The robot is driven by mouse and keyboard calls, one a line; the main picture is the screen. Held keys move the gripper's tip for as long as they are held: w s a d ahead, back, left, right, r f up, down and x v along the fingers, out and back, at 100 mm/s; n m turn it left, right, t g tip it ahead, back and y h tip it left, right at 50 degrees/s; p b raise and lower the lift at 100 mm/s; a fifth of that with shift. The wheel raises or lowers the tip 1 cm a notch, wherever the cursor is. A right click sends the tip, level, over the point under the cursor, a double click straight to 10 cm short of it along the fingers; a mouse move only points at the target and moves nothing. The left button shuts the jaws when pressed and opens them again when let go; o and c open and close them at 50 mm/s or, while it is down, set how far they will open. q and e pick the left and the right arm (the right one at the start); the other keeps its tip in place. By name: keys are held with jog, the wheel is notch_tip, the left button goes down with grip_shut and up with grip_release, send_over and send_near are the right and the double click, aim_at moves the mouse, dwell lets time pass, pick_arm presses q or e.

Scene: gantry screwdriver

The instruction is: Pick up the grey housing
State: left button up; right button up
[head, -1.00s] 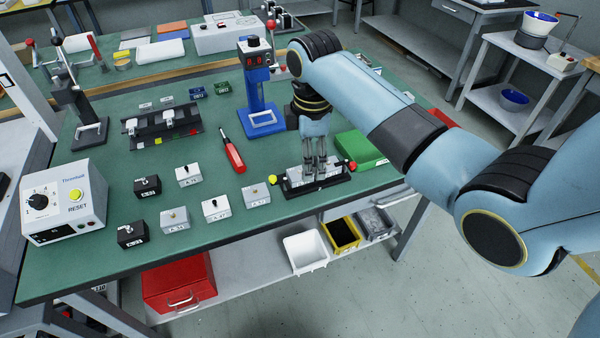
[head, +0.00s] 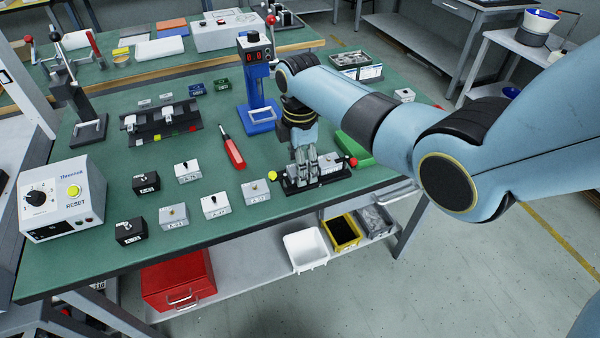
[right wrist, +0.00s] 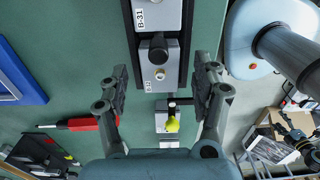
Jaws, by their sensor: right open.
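A grey housing (right wrist: 172,80) with a black knob sits in a black fixture, at the end near the fixture's yellow ball, in the right wrist view. A white housing (right wrist: 157,14) marked B-31 sits beside it in the same fixture. My right gripper (right wrist: 163,75) is open and empty, with one finger on each side of the fixture and the grey housing between them in this view. In the head view my right gripper (head: 305,166) points down over the left part of the fixture (head: 318,185) and largely hides the grey housing. I cannot tell whether the fingers touch it. My left gripper is not in view.
Loose black, white and light grey housings stand left of the fixture, including a light grey one (head: 256,192) close by. A red screwdriver (head: 235,153), a blue stand (head: 262,118) and a green box (head: 354,148) are near.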

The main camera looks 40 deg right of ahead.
jog(key=shift+f, duration=0.35)
jog(key=c, duration=1.2)
